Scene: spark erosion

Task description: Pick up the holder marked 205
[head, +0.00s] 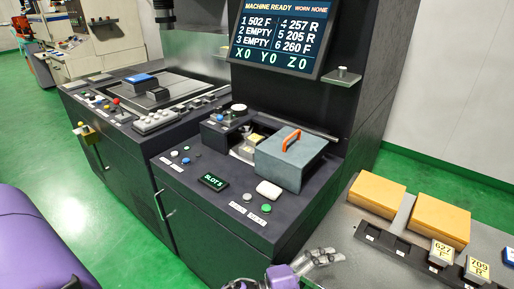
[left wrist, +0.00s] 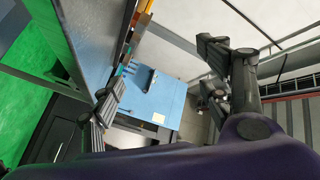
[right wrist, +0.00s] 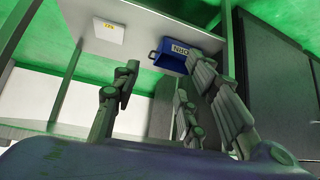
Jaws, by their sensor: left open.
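No marking 205 is readable on any holder. The machine screen (head: 280,35) lists "5 205 R", and a small display (head: 213,182) on the console appears to read "SLOT 5". A small holder with a yellowish top (head: 255,138) sits in the recess left of the grey-blue cover with an orange handle; its mark is too small to read. My left gripper (head: 325,257) is open and empty low in the head view, in front of the console. It also shows in the left wrist view (left wrist: 165,78). My right gripper (right wrist: 165,88) is open and empty.
The grey-blue cover (head: 290,160) stands beside the recess. Holders marked 627 (head: 440,252) and 709 (head: 477,268) stand in a rack at right, before two tan boxes (head: 378,193). A blue bin (right wrist: 178,52) shows in the right wrist view. Green floor is clear at left.

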